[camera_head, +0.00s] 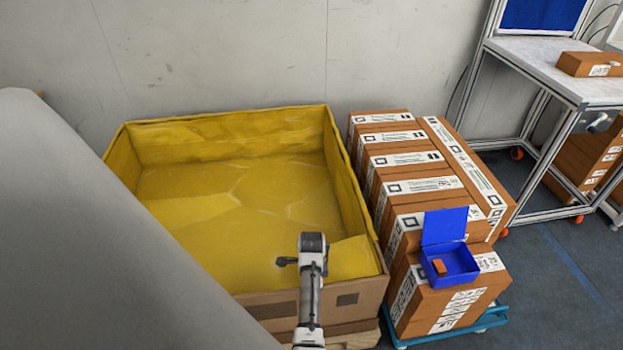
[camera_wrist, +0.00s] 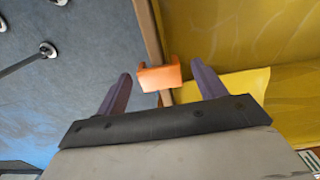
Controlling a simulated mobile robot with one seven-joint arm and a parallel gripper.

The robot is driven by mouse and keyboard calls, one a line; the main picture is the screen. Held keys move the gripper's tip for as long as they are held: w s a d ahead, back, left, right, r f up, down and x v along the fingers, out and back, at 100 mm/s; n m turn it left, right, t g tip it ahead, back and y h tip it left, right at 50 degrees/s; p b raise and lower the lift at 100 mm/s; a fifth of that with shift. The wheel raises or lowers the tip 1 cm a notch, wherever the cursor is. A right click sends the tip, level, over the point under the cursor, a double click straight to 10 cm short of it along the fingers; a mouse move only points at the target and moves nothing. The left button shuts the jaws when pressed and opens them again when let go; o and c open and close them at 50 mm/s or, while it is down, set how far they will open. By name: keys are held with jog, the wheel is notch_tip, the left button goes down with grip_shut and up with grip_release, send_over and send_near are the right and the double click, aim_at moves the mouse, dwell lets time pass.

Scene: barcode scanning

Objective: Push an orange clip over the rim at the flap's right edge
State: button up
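An orange clip (camera_wrist: 158,78) sits across the thin brown rim (camera_wrist: 152,32) of the large yellow-lined box, in the wrist view. The rim shows above and just below it; how deep it is seated I cannot tell. My gripper (camera_wrist: 161,70) is open, with one purple finger on each side of the clip and a small gap at both sides. The yellow flap (camera_wrist: 235,97) lies right of the clip; it also shows in the head view (camera_head: 355,258). In the head view my arm hides the clip and the fingertips.
The yellow-lined box (camera_head: 230,125) stands against the wall. Right of it are stacked brown cartons (camera_head: 425,215) on a blue dolly (camera_head: 495,318). An open blue box (camera_head: 452,262) holding a small orange-brown piece (camera_head: 439,267) rests on a carton. A metal-framed table (camera_head: 545,68) stands farther right.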

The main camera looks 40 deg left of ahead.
notch_tip(320, 180, up, 14)
jog(key=p, duration=0.1)
dwell(0.5)
jog(key=shift+f, duration=0.1)
dwell(0.4)
